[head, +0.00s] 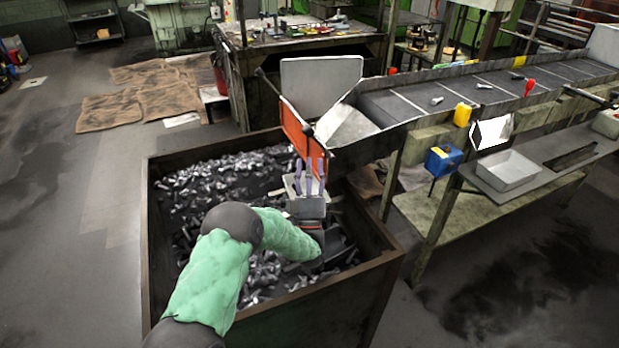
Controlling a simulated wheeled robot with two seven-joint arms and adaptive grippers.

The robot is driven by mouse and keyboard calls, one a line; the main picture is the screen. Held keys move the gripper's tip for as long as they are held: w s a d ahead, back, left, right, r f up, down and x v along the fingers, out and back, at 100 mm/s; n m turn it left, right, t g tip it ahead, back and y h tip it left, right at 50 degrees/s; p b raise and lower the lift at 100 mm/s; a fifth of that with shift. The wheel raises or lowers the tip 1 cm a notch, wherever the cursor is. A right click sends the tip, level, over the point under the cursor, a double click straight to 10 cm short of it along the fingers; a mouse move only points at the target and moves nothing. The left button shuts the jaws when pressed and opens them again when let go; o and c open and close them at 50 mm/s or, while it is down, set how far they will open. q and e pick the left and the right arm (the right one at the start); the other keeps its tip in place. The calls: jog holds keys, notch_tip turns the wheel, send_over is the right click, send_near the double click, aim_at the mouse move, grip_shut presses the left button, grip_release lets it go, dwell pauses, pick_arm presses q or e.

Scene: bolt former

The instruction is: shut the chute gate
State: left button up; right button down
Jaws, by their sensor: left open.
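The chute gate appears to be the orange panel (295,128) at the lower left end of the chute, above the bin. It stands tilted, with a grey sheet (320,85) rising behind it. A dark bar with a knob (307,130) shows at the panel. The sloping metal chute mouth (345,126) lies to its right. My left gripper (309,166) is open and empty, with its fingers pointing up just below the orange panel. I cannot tell whether the fingertips touch the panel. My right gripper is out of view.
A large rusty bin (375,268) of loose bolts lies under my left arm. The conveyor (440,100) runs to the upper right with a few bolts on it. A blue box (444,160) and a white tray (508,170) are at right. Floor is open at left.

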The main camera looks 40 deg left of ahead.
pick_arm(q)
jog(key=shift+v, duration=1.45)
